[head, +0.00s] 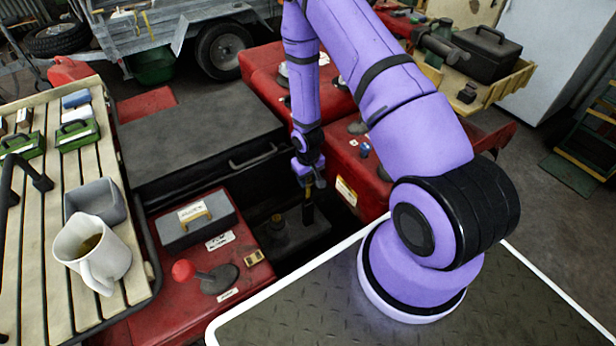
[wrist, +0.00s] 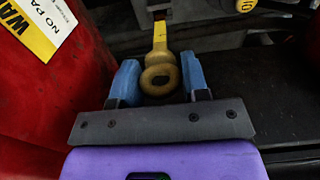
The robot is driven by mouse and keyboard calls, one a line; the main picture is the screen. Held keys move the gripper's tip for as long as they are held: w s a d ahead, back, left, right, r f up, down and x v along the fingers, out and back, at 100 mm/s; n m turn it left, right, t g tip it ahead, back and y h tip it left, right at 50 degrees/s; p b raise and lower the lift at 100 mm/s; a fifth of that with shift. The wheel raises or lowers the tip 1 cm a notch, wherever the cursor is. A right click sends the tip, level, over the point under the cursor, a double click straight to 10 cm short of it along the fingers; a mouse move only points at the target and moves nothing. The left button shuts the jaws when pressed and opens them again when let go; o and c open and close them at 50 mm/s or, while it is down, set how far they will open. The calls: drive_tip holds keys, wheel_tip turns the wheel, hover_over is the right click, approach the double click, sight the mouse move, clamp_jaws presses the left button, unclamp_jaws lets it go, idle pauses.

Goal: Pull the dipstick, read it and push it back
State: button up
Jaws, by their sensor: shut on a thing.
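The dipstick (wrist: 160,42) has a yellow ring handle and a flat yellow stem in the wrist view. My gripper (wrist: 160,74) has its two blue fingers on either side of the ring, shut on it. In the head view my gripper (head: 309,184) points down into the open engine bay, beside the dark engine block (head: 292,236). The lower end of the dipstick is hidden, so I cannot tell how far it sits in its tube.
A yellow-brown cap (head: 279,222) stands on the engine block. Red bodywork (head: 345,190) closes in on the right. A red-knobbed lever (head: 184,270) stands at front left. A slatted rack (head: 45,230) holds a mug (head: 92,250).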

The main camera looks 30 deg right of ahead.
sight(308, 202)
drive_tip(key=shift+f, duration=5.45)
drive_tip(key=o, duration=1)
drive_tip(key=shift+r, duration=0.1)
wheel_tip(308, 202, up, 11)
drive_tip(key=shift+f, duration=0.2)
